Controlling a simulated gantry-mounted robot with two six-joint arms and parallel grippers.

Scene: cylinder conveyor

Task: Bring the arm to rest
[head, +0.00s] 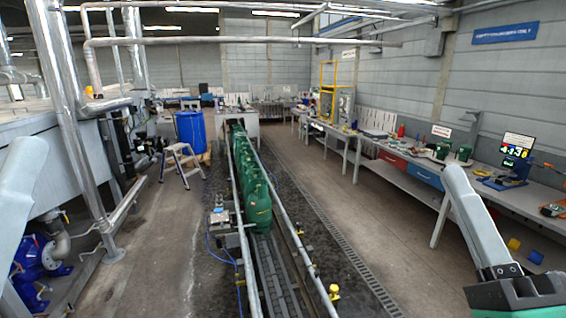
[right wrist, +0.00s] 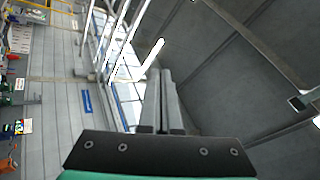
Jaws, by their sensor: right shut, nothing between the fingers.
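My right gripper (head: 455,172) is at the right of the head view, raised, with its long grey fingers pointing up and away. The fingers lie together, shut and empty. In the right wrist view the same gripper (right wrist: 161,74) shows two grey fingers side by side above a black mount, with the ceiling behind them. At the left edge of the head view, a pale grey part of my left arm (head: 16,185) shows; whether its fingers are open cannot be told.
Green cylinders (head: 257,205) stand in a row on the conveyor (head: 275,275) between metal rails. A workbench (head: 400,170) with tools runs along the right wall. A step stool (head: 180,165) and blue drum (head: 190,132) stand at left. The floor between conveyor and bench is clear.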

